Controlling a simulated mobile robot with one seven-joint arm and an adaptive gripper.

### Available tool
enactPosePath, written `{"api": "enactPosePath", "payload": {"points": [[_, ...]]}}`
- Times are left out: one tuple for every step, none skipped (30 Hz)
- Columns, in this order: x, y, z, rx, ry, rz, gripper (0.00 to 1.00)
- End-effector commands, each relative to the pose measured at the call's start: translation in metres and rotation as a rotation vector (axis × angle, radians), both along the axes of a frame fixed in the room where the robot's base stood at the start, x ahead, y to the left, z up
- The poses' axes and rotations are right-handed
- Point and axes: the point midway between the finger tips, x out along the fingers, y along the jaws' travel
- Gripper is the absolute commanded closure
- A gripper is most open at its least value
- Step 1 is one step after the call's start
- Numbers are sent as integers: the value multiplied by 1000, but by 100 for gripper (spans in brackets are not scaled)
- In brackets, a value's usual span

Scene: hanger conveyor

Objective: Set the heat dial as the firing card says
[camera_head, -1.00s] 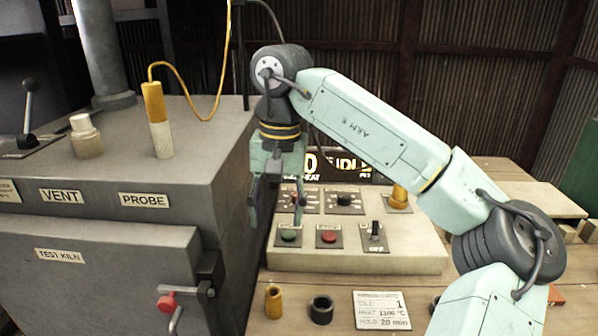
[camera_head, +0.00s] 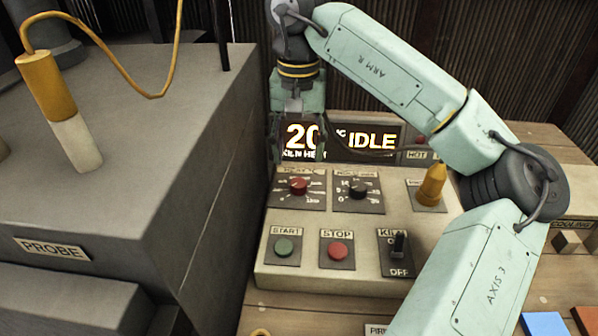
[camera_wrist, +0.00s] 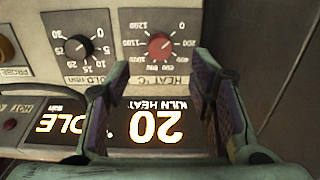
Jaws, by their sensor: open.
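The heat dial (camera_head: 298,186) is a red knob with a numbered scale on the control panel. In the wrist view the dial (camera_wrist: 160,45) appears upside down, beyond the fingertips; its pointer seems turned toward 0. My gripper (camera_head: 296,145) is open and empty, above and behind the dial, in front of the display. Its two fingers (camera_wrist: 160,70) frame the space short of the dial, not touching it. Only the top edge of the firing card (camera_head: 378,330) shows now; the earlier frame reads heat 1100 °C, hold 20 min.
The black hold dial (camera_head: 358,189) sits right of the heat dial. START (camera_head: 284,248), STOP (camera_head: 337,251) and the kiln switch (camera_head: 398,245) are in front. The display (camera_head: 370,141) reads 20 and IDLE.

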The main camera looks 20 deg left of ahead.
Motion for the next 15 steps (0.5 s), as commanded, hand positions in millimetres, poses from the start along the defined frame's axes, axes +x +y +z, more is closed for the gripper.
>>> {"api": "enactPosePath", "payload": {"points": [[0,0,-10,0,4,2,51],[0,0,-16,0,6,2,51],[-1,0,-24,1,4,3,51],[-1,0,-29,1,5,2,51],[0,-1,-34,-1,4,1,51],[0,-1,-42,-1,4,0,51],[0,0,-46,0,4,1,51],[-1,0,-51,0,3,1,51],[0,0,-57,0,3,1,51],[0,0,-61,-1,4,0,51],[0,0,-64,-1,3,0,51],[0,0,-68,-1,2,0,51],[0,0,-70,0,2,0,51],[0,0,-72,0,2,0,51],[0,0,-74,1,1,0,51]]}}
